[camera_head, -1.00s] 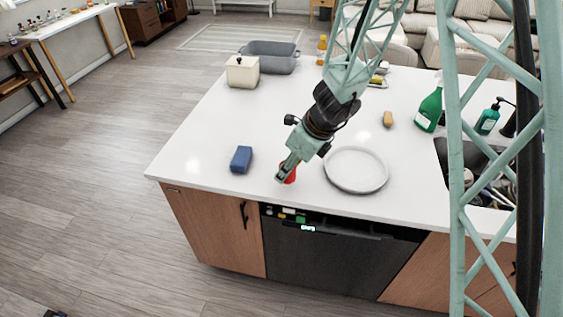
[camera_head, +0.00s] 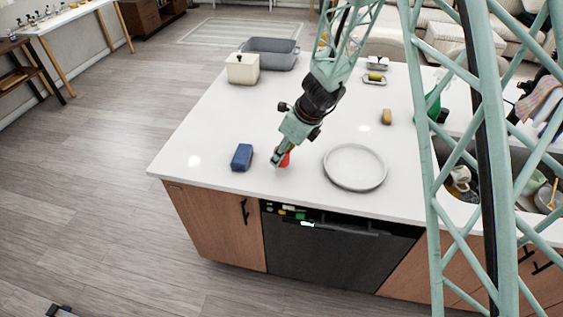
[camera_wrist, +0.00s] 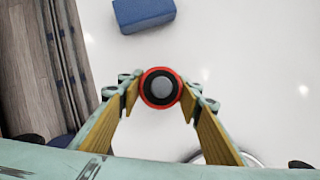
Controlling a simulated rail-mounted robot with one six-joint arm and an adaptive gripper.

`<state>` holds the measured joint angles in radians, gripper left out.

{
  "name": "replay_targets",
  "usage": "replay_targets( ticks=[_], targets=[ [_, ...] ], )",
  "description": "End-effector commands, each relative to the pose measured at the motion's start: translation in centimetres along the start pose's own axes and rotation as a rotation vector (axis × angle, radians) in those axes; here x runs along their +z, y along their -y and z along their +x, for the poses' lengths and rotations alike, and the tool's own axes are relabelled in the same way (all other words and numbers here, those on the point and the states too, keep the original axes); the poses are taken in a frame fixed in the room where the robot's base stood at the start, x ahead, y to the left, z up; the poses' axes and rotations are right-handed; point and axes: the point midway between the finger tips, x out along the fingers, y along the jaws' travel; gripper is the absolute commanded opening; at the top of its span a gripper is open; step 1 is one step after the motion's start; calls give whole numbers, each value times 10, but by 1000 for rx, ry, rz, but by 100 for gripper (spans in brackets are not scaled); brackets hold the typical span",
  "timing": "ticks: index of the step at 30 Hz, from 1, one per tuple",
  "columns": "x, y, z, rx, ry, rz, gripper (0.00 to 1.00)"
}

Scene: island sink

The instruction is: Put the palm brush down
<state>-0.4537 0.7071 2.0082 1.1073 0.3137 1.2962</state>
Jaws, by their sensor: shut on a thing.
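The palm brush (camera_wrist: 161,87) shows in the wrist view as a round red rim with a black and grey top. It sits between the fingertips of my gripper (camera_wrist: 161,92), which is shut on it. In the head view the red of the brush (camera_head: 284,159) shows at the tip of my gripper (camera_head: 279,156), over the white counter (camera_head: 215,120) near its front edge. My gripper partly hides it there. I cannot tell whether the brush touches the counter.
A blue sponge (camera_head: 242,157) lies just left of the gripper, and a round white plate (camera_head: 355,167) lies to the right. A cream box (camera_head: 242,69) and a grey tub (camera_head: 270,53) stand at the back left. A sink (camera_head: 465,165) is at the right. The counter's left middle is clear.

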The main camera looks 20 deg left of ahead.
Motion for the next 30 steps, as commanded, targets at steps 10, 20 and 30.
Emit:
replay_targets(
  ticks=[10,20,30],
  targets=[
    [-10,0,23,1,-1,1,24],
    [-13,0,32,0,1,0,24],
    [-15,0,36,0,0,0,24]
  ],
)
